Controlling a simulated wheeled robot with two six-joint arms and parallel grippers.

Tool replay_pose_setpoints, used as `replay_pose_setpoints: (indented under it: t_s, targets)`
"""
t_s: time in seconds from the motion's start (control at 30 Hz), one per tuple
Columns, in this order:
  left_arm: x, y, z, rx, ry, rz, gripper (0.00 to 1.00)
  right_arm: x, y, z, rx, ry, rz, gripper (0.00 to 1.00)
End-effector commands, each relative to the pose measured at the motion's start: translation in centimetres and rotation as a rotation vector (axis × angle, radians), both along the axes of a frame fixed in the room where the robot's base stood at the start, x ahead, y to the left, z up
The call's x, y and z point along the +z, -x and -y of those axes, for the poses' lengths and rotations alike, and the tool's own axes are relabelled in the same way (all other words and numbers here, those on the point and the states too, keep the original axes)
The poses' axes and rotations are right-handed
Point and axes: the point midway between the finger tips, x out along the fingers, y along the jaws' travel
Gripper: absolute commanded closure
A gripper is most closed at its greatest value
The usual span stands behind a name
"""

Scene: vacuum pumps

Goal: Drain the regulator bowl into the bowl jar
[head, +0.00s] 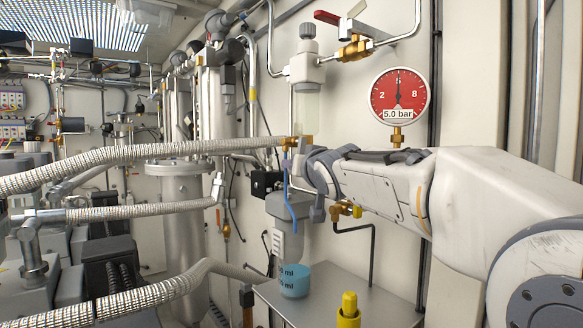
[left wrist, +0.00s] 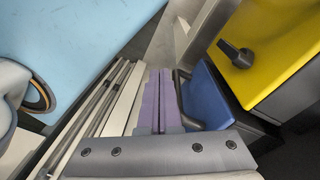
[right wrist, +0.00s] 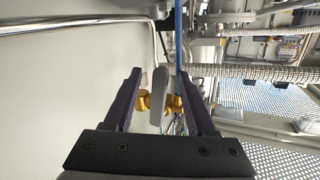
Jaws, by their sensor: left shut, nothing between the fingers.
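The regulator bowl (head: 307,105), a clear cylinder under a grey regulator head, hangs on the wall in the head view, with a brass fitting (head: 297,142) below it. The bowl jar (head: 294,280), with blue contents or tint and "ml" marks, stands on a grey shelf below. A thin blue tube (head: 286,185) runs down towards it. My right gripper (head: 308,172) is just under the bowl; in the right wrist view it is open (right wrist: 160,85), with a grey lever (right wrist: 159,97) and brass parts between its fingers. Contact is unclear. My left gripper (left wrist: 152,100) is shut and empty.
A red gauge (head: 398,96) marked 5.0 bar and a red-handled brass valve (head: 354,48) are on the wall. A yellow-capped item (head: 349,310) stands near the grey shelf (head: 385,305). Braided hoses (head: 120,155) cross the left side. The left wrist view shows a yellow box (left wrist: 275,50).

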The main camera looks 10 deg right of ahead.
Motion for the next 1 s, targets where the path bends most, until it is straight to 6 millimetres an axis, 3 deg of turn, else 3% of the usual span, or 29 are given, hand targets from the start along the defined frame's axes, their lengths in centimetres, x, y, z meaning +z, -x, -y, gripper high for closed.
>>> replay_pose_setpoints:
  t_s: [1.0]
  targets:
    - [0.0,0.0,0.0,0.000,0.000,0.000,1.00,0.1,2.2,0.0,0.000,-0.001,0.000,0.43]
